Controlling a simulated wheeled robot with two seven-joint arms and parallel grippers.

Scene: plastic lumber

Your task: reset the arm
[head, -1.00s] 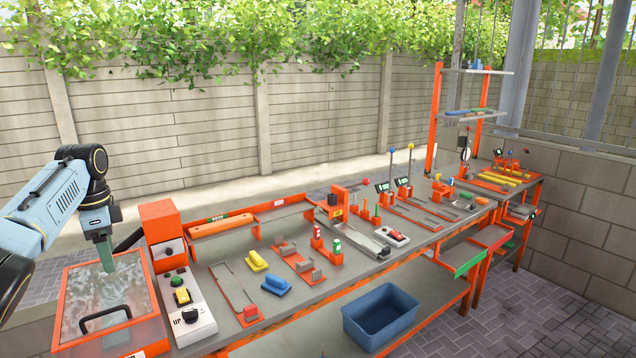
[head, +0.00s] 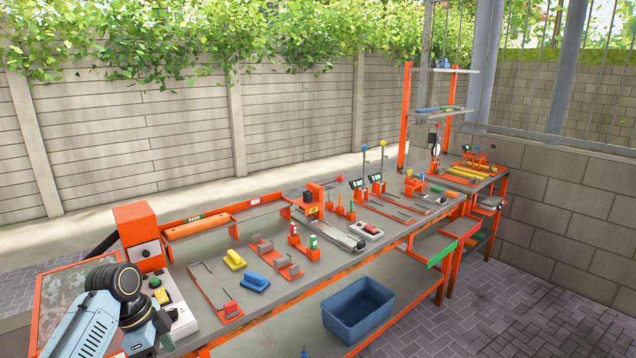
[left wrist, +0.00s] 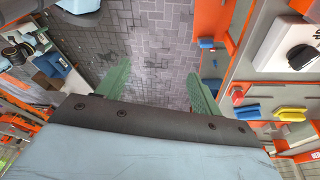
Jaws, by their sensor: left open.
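My left arm, pale blue with black joints, comes in at the lower left of the head view. Its wrist is over the near left end of the workbench, in front of the control box (head: 172,308). My left gripper's green fingertips (head: 167,343) show just past the wrist, near the bench's front edge. In the left wrist view the two green fingers of my left gripper (left wrist: 157,88) are spread wide with nothing between them, above the paved floor. My right gripper cannot be made out in either view.
The grey workbench (head: 290,285) carries a yellow block (head: 234,259), a blue block (head: 256,281) and several orange fixtures. A clear-lidded orange box (head: 62,290) is at the left end. A blue bin (head: 358,310) sits below the bench. Paved floor (head: 480,310) at right is clear.

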